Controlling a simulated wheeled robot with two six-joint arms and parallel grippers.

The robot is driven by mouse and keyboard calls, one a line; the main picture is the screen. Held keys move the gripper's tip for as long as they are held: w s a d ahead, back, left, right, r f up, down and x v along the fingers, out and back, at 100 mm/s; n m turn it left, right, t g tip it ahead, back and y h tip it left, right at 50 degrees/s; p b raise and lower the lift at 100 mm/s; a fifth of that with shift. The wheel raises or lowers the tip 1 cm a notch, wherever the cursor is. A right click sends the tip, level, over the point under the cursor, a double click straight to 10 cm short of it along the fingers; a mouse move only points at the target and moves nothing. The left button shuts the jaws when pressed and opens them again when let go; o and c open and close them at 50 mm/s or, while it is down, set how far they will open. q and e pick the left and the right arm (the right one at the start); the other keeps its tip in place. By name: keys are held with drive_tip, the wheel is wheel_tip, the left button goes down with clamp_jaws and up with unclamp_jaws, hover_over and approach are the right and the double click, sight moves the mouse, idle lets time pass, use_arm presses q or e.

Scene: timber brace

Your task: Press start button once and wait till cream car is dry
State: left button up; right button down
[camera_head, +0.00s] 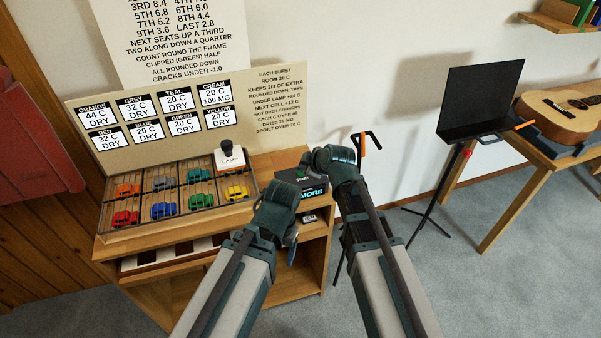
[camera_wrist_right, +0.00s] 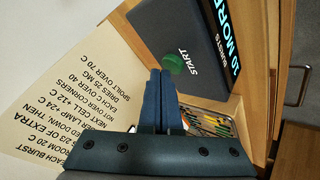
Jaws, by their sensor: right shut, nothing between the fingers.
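The dark start box (camera_head: 314,187) stands at the right of the wooden bench. Its green start button (camera_wrist_right: 182,63) shows in the right wrist view, beside the "START" print. My right gripper (camera_wrist_right: 161,72) is shut and empty, its tips close to the button's edge; I cannot tell whether they touch it. In the head view its fingers are hidden by my arm. The lamp (camera_head: 230,157) stands over the back right cell of the car tray and hides the cream car. The sign's cream card (camera_head: 215,94) reads 20 C, 100 MG. My left gripper (camera_head: 291,250) hangs low before the bench, its jaws unclear.
Several coloured cars sit in the tray (camera_head: 178,226); their cards read DRY. A rules board (camera_head: 275,110) stands behind. A music stand (camera_head: 480,100) and guitar (camera_head: 565,112) are to the right.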

drive_tip(key=shift+f+b, duration=0.4)
drive_tip(key=shift+b, duration=0.05)
idle(0.5)
drive_tip(key=shift+r, duration=0.1)
drive_tip(key=shift+r+p, duration=0.7)
drive_tip(key=shift+p, duration=0.15)
wheel_tip(320, 180, up, 5)
drive_tip(key=p, duration=0.5)
drive_tip(key=shift+r, duration=0.1)
idle(0.3)
